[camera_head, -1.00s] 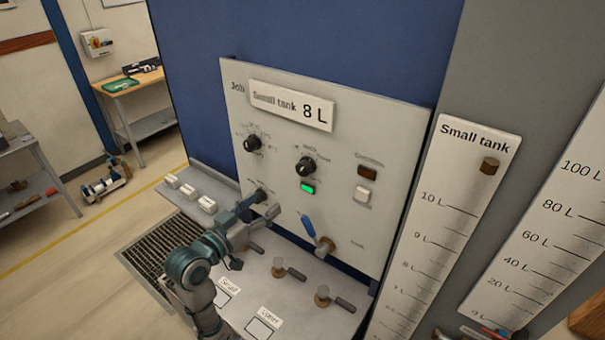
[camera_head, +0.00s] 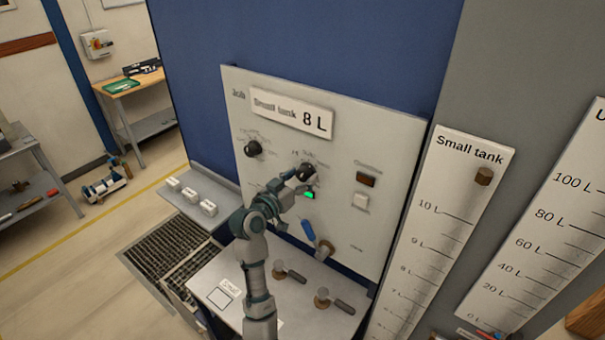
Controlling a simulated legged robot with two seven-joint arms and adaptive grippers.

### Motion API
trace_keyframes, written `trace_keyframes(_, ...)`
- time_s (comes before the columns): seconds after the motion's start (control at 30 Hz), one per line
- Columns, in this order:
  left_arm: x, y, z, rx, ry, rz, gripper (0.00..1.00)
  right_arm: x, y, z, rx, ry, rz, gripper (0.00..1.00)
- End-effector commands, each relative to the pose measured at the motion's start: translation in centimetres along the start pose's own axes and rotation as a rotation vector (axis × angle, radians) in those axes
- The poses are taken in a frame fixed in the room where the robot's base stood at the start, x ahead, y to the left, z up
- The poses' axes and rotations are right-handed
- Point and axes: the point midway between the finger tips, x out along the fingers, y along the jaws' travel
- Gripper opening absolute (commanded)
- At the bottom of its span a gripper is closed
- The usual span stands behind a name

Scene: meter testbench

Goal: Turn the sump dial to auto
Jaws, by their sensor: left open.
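A black dial (camera_head: 306,173) with small lettering around it sits in the middle of the white panel (camera_head: 352,140); the lettering is too small to read. A second black dial (camera_head: 253,149) sits to its left. I cannot read which one is the sump dial. My left gripper (camera_head: 297,180) is open, with its fingers at the middle dial, partly covering its lower left side; whether they touch it I cannot tell. A lit green indicator (camera_head: 309,195) shows just below that dial. My right gripper is not in view.
A blue-handled valve (camera_head: 309,231) sits below the gripper, and two more valve handles (camera_head: 290,274) (camera_head: 333,301) stand on the bench top. A brown button (camera_head: 366,180) and a white button (camera_head: 360,201) lie to the right. Tall tank scales (camera_head: 445,215) stand further right.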

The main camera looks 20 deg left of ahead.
Motion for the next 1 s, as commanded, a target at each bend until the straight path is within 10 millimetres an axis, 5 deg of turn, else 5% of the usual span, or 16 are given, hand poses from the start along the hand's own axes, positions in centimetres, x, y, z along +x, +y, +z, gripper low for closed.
trace_keyframes(0.37, 0.7, 0.0, 0.0, 0.001, 0.0, -0.001, 0.68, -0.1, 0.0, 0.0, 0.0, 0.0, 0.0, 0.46)
trace_keyframes(0.6, 0.7, 0.0, 0.0, 0.0, 0.0, -0.001, 0.08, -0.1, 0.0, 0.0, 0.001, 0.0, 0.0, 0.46)
trace_keyframes(0.77, 0.7, 0.0, -0.1, -0.026, -0.002, -0.001, 0.08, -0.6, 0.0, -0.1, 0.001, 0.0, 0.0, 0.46)
trace_keyframes(1.0, 0.7, 0.0, -0.5, -0.297, -0.004, -0.002, 0.08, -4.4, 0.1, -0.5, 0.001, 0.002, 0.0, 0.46)
